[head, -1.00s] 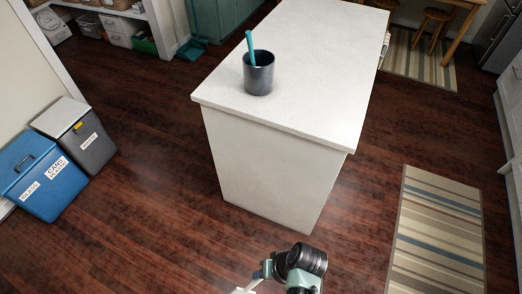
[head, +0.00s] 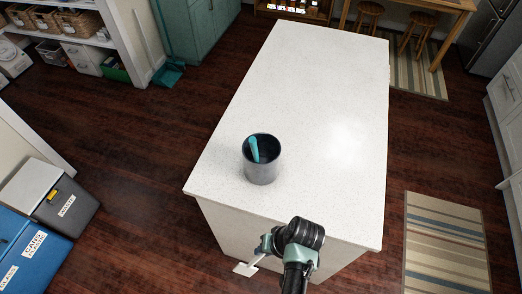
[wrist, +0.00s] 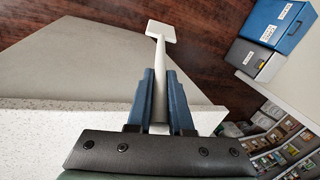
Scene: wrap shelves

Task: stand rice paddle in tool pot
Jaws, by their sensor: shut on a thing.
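The tool pot (head: 263,175) is a dark grey cylinder standing upright near the front left edge of the white counter (head: 310,110). A teal-handled tool (head: 254,149) leans inside it. My gripper (head: 264,249) is at the counter's near edge, in front of the pot and apart from it. In the wrist view its blue fingers (wrist: 160,80) are shut on the handle of the white rice paddle (wrist: 161,31). The paddle's flat, squarish end points away from the fingers. The paddle (head: 246,269) also shows in the head view, beyond the counter edge over the floor. The pot is not visible in the wrist view.
A blue bin (head: 30,245) and a grey bin (head: 55,205) stand on the floor at left. A striped rug (head: 445,245) lies at right. Most of the counter top behind and right of the pot is clear.

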